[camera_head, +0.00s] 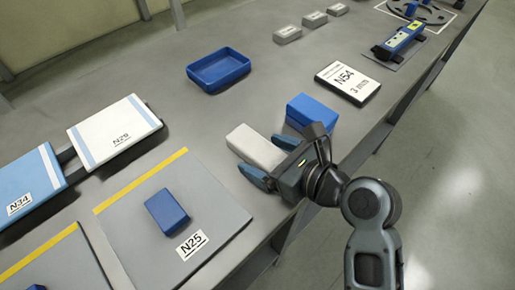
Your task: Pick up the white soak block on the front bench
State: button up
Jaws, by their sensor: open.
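The white soak block (253,146) lies flat on the grey front bench (215,118). My gripper (268,160) is open, reaching in from the right. One blue fingertip is at the block's upper right side and the other at its lower right end. I cannot tell whether the fingers touch the block. My gripper hides part of the block's right end.
A blue block (311,110) stands close behind my gripper. A placard marked N54 (347,83) and an empty blue tray (218,70) lie farther back. A blue block (166,210) lies on the N25 plate (218,208). Small grey blocks (288,34) stand at the back.

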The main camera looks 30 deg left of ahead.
jog(key=c, duration=1.1)
jog(key=shift+o, duration=0.2)
